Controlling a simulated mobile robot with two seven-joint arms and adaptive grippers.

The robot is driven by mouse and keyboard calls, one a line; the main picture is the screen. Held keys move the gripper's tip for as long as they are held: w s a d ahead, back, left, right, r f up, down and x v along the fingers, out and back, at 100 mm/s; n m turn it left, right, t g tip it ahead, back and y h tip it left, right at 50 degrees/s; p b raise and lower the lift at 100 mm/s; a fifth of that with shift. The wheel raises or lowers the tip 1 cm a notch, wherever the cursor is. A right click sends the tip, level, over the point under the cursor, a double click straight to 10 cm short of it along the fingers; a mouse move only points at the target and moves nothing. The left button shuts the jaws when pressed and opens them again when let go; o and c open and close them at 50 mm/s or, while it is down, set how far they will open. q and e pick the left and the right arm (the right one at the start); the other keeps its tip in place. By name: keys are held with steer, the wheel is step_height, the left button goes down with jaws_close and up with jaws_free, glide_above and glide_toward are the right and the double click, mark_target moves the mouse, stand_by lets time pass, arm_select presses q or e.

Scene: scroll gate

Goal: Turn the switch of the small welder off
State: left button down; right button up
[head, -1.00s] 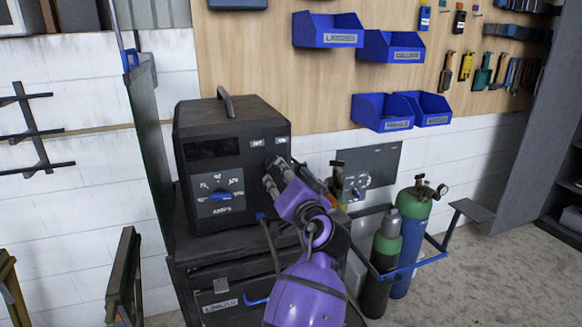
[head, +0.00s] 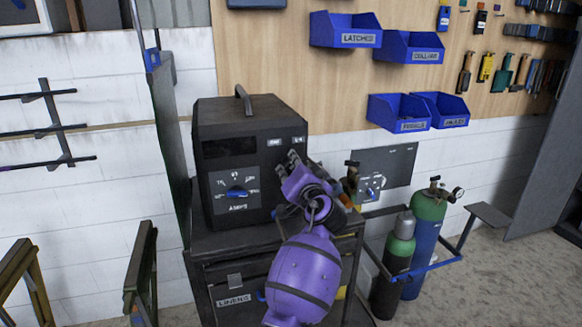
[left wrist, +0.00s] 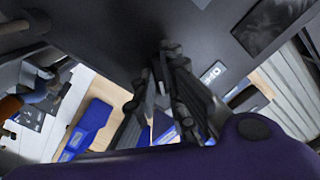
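The small welder (head: 208,130) is a black box with a top handle, standing on a dark cart. My purple left gripper (head: 287,163) is at the front panel just below these labels and covers the panel there, so I cannot make out the switch. In the left wrist view the dark fingers (left wrist: 165,85) are close to the panel, beside a small white-marked label (left wrist: 212,73). Their gap is unclear. My right gripper is out of view.
Green-topped gas cylinders (head: 428,230) stand right of the cart (head: 232,283), with a dark wall panel (head: 385,172) behind. Blue bins (head: 398,112) and tools hang on the wooden board above. A dark upright frame (head: 140,270) stands at the left front.

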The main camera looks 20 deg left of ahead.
arm_select(q)
steer(key=shift+f, duration=0.1)
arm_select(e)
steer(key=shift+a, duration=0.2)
arm_select(q)
steer(key=shift+f+n+b, duration=0.2)
steer(key=shift+n+b, duration=0.5)
steer(key=n+b, duration=0.6)
steer(key=n, duration=0.1)
steer(key=shift+n+b, duration=0.3)
steer(key=shift+n, duration=0.1)
steer(key=n+b, duration=0.2)
steer(key=n, duration=0.1)
steer(key=shift+r, duration=0.1)
steer(key=shift+n+b, duration=0.7)
steer(key=shift+n, duration=0.3)
steer(key=shift+r+n+b, duration=0.15)
steer(key=shift+n+b, duration=0.35)
steer(key=shift+n, duration=0.3)
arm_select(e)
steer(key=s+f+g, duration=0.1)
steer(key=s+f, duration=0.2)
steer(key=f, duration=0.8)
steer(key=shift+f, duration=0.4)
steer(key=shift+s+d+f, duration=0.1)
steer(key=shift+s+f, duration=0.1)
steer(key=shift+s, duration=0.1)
